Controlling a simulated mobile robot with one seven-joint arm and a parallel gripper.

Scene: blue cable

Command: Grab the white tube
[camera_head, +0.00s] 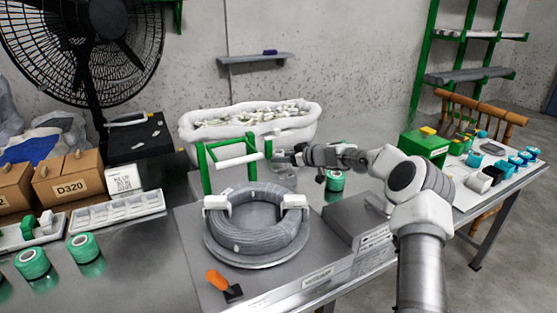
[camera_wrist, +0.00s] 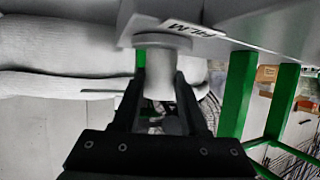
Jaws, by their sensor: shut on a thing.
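A white tube (camera_head: 238,160) lies level across a green stand (camera_head: 205,170), behind the coil of grey cable. My gripper (camera_head: 278,157) is at the tube's right end in the head view, small and partly hard to make out there. In the wrist view, my gripper (camera_wrist: 160,88) has its two dark fingers on either side of a pale cylinder end of the white tube (camera_wrist: 162,62), with a wider collar beyond the fingertips. The fingers are shut on it. Green bars of the stand (camera_wrist: 236,95) show just to the right.
The grey cable coil (camera_head: 256,222) sits on a round plate in front of the stand. A white bin (camera_head: 190,130) of small parts stands behind. A small green spool (camera_head: 334,181) is right of the gripper. A grey box (camera_head: 355,222) stands at the bench's right.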

